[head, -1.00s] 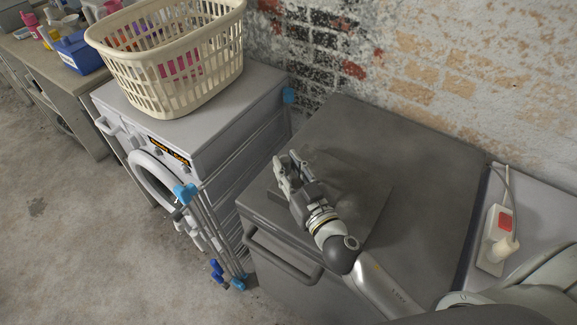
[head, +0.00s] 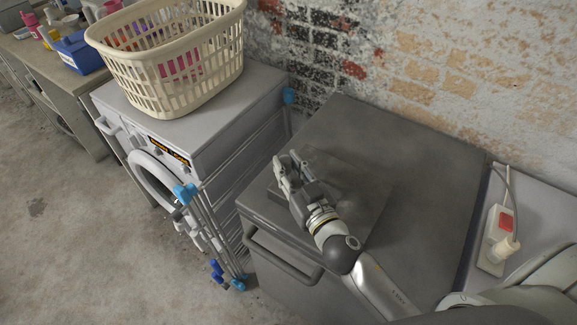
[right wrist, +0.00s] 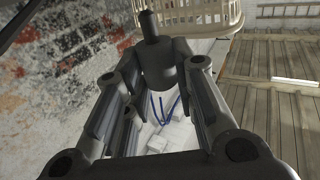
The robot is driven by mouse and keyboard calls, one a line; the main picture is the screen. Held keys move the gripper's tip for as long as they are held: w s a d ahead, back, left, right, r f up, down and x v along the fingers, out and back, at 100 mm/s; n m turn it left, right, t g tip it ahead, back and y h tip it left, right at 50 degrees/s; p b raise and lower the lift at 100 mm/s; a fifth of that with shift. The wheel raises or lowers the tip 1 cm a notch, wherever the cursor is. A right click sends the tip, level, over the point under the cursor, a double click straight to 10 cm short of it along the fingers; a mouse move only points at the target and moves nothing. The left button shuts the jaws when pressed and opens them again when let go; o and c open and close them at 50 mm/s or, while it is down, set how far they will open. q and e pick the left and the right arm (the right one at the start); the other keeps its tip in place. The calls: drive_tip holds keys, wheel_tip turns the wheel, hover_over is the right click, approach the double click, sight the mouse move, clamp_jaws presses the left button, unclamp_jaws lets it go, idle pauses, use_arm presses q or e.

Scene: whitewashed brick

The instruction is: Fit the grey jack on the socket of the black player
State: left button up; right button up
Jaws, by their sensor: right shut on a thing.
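My right gripper (head: 287,166) is held over the grey cabinet, above or beside a flat dark slab (head: 366,203) that looks like the black player. I cannot tell the height between them. In the right wrist view the right gripper (right wrist: 157,62) is shut on the grey jack (right wrist: 158,68), a dark cylinder with a narrower tip pointing away from the palm. In the head view the jack is too small to make out. The player's socket cannot be made out, and the player does not show clearly in the wrist view. My left gripper is not in view.
The grey cabinet top (head: 420,165) is clear around the slab. A white power strip (head: 492,240) with a red switch and a plug lies on the right surface. A washing machine (head: 215,125) bearing a cream basket (head: 170,55) stands left, with a folded rack (head: 205,220) against it.

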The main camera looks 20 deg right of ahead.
drive_tip(key=shift+f+b, duration=1.6)
drive_tip(key=shift+f, duration=0.1)
drive_tip(key=o, duration=1.1)
drive_tip(key=s, duration=0.4)
drive_tip(key=s+d, duration=0.1)
drive_tip(key=s, duration=0.7)
drive_tip(key=shift+d, duration=0.35)
